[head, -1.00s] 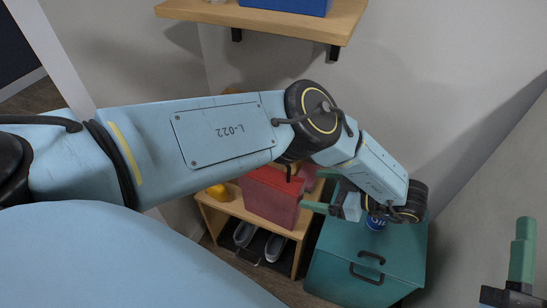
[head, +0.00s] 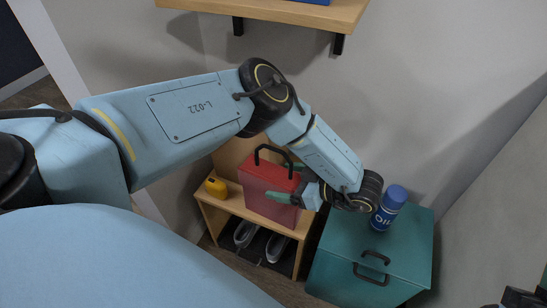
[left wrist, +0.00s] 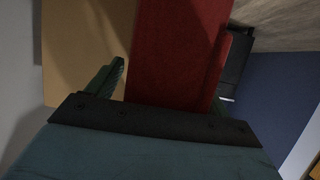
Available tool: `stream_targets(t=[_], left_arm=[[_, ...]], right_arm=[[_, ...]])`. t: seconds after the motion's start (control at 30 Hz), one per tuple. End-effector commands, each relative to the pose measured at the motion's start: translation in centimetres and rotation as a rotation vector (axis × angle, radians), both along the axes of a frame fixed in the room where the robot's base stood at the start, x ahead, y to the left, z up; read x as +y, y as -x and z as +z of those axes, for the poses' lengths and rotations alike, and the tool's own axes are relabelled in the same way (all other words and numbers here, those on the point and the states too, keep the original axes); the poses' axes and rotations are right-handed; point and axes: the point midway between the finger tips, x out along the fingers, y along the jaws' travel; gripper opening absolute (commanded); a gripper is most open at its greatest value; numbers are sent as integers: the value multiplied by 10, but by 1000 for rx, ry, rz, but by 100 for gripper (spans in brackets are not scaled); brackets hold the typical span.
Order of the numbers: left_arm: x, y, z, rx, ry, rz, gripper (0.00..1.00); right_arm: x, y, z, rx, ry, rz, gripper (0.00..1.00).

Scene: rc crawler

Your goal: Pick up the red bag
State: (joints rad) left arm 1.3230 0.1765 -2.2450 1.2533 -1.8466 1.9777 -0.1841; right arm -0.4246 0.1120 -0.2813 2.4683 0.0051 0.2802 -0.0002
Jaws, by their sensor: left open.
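The red bag (head: 262,193), box-shaped with a dark handle on top, stands on a low wooden shelf unit. It also fills the middle of the left wrist view (left wrist: 175,50). My left gripper (head: 286,182) is open at the bag's right side, one green finger near its top and the other across its front. In the left wrist view the left finger shows beside the bag; the other finger is mostly hidden. Whether the fingers touch the bag is unclear. Only a part of my right gripper (head: 524,298) shows in the bottom right corner.
A yellow object (head: 216,187) stands left of the bag on the shelf unit (head: 222,205). Shoes (head: 245,233) sit below. A teal cabinet (head: 345,248) with a blue can (head: 389,207) on top stands at the right. A wooden wall shelf (head: 270,12) hangs above.

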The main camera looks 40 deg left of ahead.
Motion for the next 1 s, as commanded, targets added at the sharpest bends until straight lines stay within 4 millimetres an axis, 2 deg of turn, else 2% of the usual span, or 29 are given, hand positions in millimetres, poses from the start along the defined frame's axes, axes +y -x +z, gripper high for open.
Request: stream_targets(t=[0.07,0.6,1.0], left_arm=[[0,0,0,0,0,0,77],[-1,0,0,1,0,1,8],[-1,1,3,1,-1,1,8]], right_arm=[[0,0,0,1,0,0,36],[0,0,0,2,1,0,36],[1,-2,1,17,5,0,36]])
